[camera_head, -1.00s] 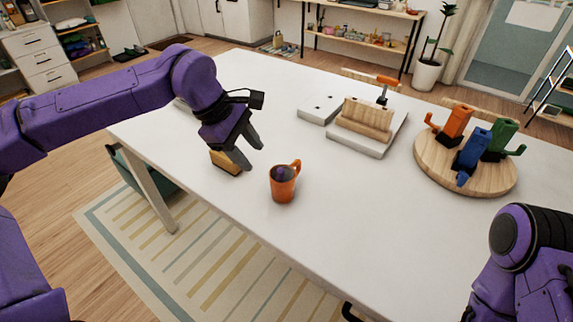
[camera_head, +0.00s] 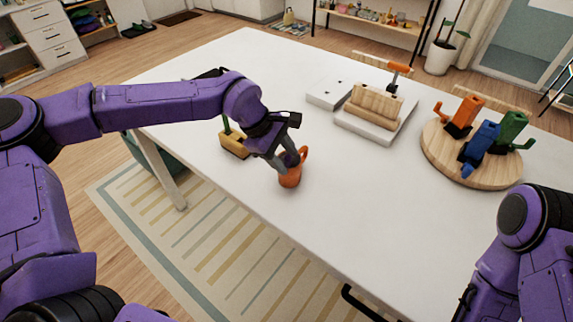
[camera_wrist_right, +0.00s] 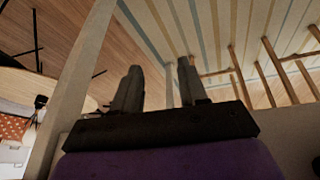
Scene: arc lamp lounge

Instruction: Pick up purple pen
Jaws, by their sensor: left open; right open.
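An orange mug (camera_head: 290,180) with a handle stands on the white table. A dark purple rounded thing (camera_head: 291,160) shows at its mouth; I cannot tell whether it is the purple pen, and no other purple pen is visible. My left gripper (camera_head: 287,160) is open, pointing down at the mug's mouth, with its fingers around or beside the purple thing; contact cannot be told. My right gripper (camera_wrist_right: 160,85) is open and empty in the right wrist view, away from the mug.
A yellow block (camera_head: 234,146) with a green upright piece stands left of the mug. A round wooden board (camera_head: 450,170) with orange, blue and green pieces is at right. A white-based wooden stand (camera_head: 372,125) is at the back. The table (camera_head: 370,220) front is clear.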

